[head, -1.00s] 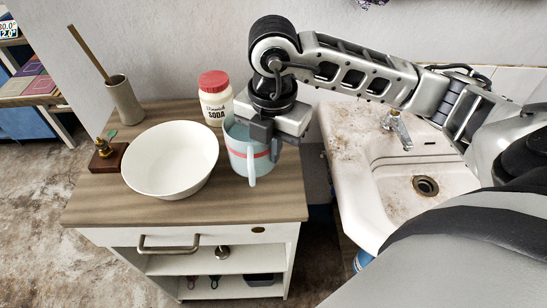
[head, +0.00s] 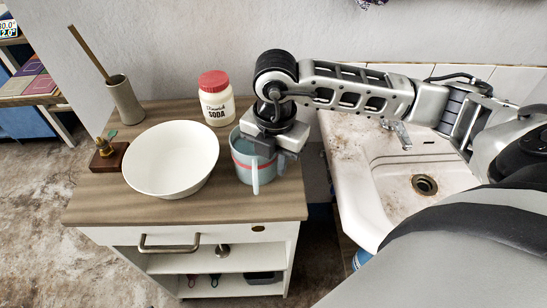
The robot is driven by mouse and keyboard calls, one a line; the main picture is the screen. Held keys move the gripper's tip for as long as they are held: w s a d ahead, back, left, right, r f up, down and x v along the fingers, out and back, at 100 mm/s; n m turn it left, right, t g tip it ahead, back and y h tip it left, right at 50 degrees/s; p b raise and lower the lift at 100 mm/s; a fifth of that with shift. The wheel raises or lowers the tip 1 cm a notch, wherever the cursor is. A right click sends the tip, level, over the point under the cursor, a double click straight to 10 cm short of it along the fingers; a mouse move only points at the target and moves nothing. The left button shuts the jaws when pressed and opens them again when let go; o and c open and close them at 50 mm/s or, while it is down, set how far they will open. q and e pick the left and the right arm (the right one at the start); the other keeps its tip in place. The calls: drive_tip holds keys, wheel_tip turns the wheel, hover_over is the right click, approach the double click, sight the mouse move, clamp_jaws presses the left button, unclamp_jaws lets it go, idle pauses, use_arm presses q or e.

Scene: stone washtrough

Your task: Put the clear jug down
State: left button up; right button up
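The clear jug (head: 243,172) is bluish, see-through and marked with a red band. It is upright at the right part of the wooden cabinet top (head: 215,205), with its pale handle facing the front. My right gripper (head: 262,158) points down at the jug's right side and is shut on its wall near the rim. The gripper hides the jug's right and back rim. The jug's base is at or just above the wood; I cannot tell whether it touches. My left gripper is out of view.
A white bowl (head: 170,160) stands close left of the jug. A red-lidded soda jar (head: 215,104) stands behind. A grey holder with a wooden stick (head: 125,101) and a small brown wooden block (head: 108,158) are at the left. A stained basin (head: 365,190) lies right of the cabinet.

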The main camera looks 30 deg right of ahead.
drive_tip(key=shift+r+p, duration=0.3)
drive_tip(key=shift+r, duration=0.35)
wheel_tip(320, 180, up, 11)
drive_tip(key=shift+b, duration=0.45)
drive_tip(key=shift+s, duration=0.1)
